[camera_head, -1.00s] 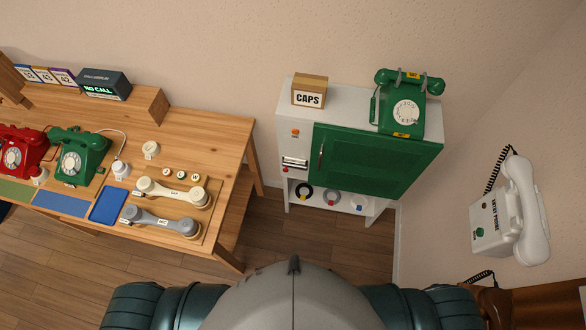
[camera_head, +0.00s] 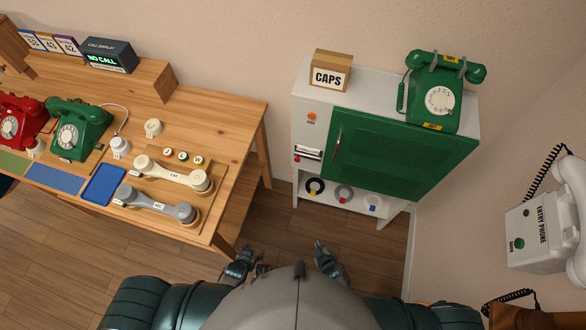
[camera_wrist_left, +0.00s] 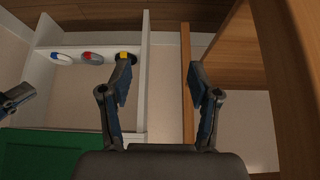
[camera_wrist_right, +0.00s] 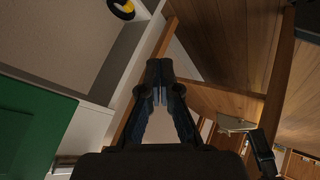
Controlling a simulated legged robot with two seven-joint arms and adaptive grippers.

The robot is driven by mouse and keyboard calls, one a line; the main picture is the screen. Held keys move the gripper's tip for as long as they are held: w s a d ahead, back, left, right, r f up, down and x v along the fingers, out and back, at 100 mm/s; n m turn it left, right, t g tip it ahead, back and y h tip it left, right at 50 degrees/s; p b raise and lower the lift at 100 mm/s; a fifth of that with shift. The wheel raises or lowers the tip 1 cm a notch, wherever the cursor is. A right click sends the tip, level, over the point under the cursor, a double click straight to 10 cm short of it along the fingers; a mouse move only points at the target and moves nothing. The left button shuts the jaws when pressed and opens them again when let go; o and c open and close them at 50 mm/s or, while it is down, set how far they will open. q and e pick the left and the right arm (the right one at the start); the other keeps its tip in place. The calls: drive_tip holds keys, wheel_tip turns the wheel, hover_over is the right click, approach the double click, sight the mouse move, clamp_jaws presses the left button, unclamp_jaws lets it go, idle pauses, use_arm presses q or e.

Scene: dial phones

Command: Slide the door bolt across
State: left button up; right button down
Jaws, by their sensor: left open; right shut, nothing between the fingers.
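What looks like the door bolt (camera_head: 308,153) is a small silver bar with a red part on the cabinet's left front strip, beside the door's left edge. My left gripper (camera_head: 243,264) is low in front of the cabinet; its fingers are apart and empty in the left wrist view (camera_wrist_left: 170,80). My right gripper (camera_head: 324,254) is below the cabinet's front; its fingers are together and empty in the right wrist view (camera_wrist_right: 158,75). Neither touches the bolt.
A wooden desk (camera_head: 215,105) with phones and handsets stands left of the cabinet. On the cabinet top are a CAPS box (camera_head: 331,70) and a green dial phone (camera_head: 440,95). An open shelf (camera_head: 330,198) holds rings below the door. A white entry phone (camera_head: 545,230) hangs at right.

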use_arm(q)
drive_tip(key=w+d+r+t+b, duration=0.2)
drive_tip(key=w+r+t+b, duration=0.1)
drive_tip(key=w+r+b, duration=0.45)
use_arm(e)
drive_tip(key=w+a+r+n+t+y+p, duration=0.15)
drive_tip(key=w+a+r+n+t, duration=0.3)
drive_tip(key=w+a+r, duration=0.55)
use_arm(q)
wheel_tip(320, 180, up, 16)
drive_tip(key=w+d+t+h+b, duration=0.1)
drive_tip(key=w+t+b, duration=0.1)
drive_tip(key=b, duration=0.4)
drive_tip(key=shift+w+f+t+h, duration=0.25)
drive_tip(key=shift+t+h, duration=0.05)
drive_tip(key=shift+t, duration=0.5)
use_arm(e)
drive_tip(key=w+a+r+n+t+y, duration=0.1)
drive_tip(key=w+r+n+t, duration=0.1)
drive_tip(key=r, duration=0.5)
drive_tip(key=w+a+r+n+t+y, duration=0.2)
drive_tip(key=r+n, duration=0.1)
drive_tip(key=r, duration=0.5)
drive_tip(key=shift+a+r, duration=0.25)
drive_tip(key=shift+r, duration=0.05)
drive_tip(key=shift+w+t, duration=0.2)
drive_tip(key=shift+t, duration=0.05)
